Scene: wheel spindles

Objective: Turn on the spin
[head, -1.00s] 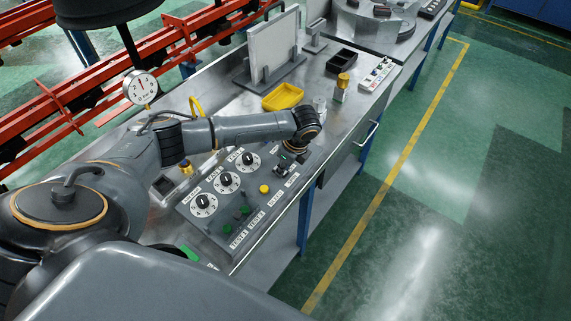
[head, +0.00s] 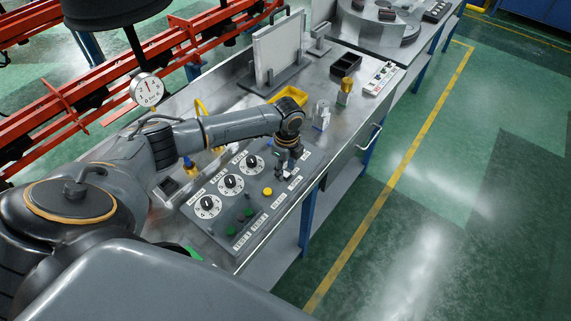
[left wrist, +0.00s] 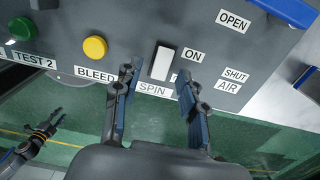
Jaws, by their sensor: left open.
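The grey control panel (head: 225,205) lies on the metal bench. In the left wrist view the white SPIN switch (left wrist: 162,63) sits on the panel (left wrist: 135,25), above a SPIN label (left wrist: 153,90) and left of an ON label (left wrist: 193,55). My left gripper (left wrist: 157,76) is open, with one fingertip on each side of the switch in this view. I cannot tell whether they touch it. In the head view the left gripper (head: 287,160) points down over the panel's far right part and hides the switch. My right gripper (left wrist: 46,128) shows small at the wrist view's lower left.
Beside the switch are a yellow BLEED button (left wrist: 95,47), a green TEST 2 button (left wrist: 22,28) and a blue AIR handle (left wrist: 288,10). Three dials (head: 231,182) line the panel. A yellow tray (head: 291,95) and a brass-topped part (head: 344,90) stand beyond.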

